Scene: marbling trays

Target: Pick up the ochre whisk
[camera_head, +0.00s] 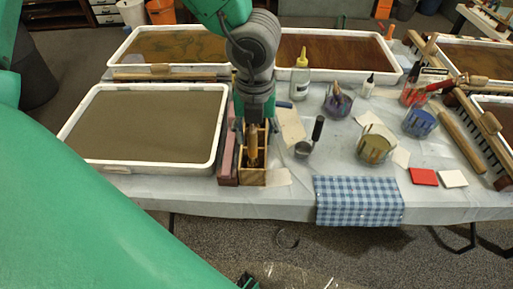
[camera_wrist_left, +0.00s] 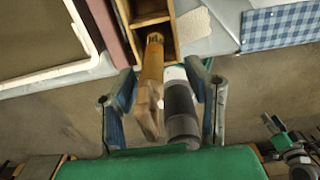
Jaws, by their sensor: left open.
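The ochre whisk (camera_wrist_left: 151,85) shows in the left wrist view as a long tan bundle, one end at the wooden box. In the head view the whisk (camera_head: 254,157) stands in the narrow wooden box (camera_head: 252,178) at the table's front edge. My left gripper (camera_head: 254,128) points down over the box. In the left wrist view its open fingers (camera_wrist_left: 161,78) are on either side of the whisk, with a gap to each. A grey cylinder beside the whisk is unclear. Dark parts at the head view's bottom edge may be my right gripper (camera_head: 248,281); its jaws cannot be made out.
A tray of grey-brown liquid (camera_head: 150,87) lies left of the box, with a reddish block (camera_head: 229,160) between. A blue checked cloth (camera_head: 358,200) hangs over the front edge.

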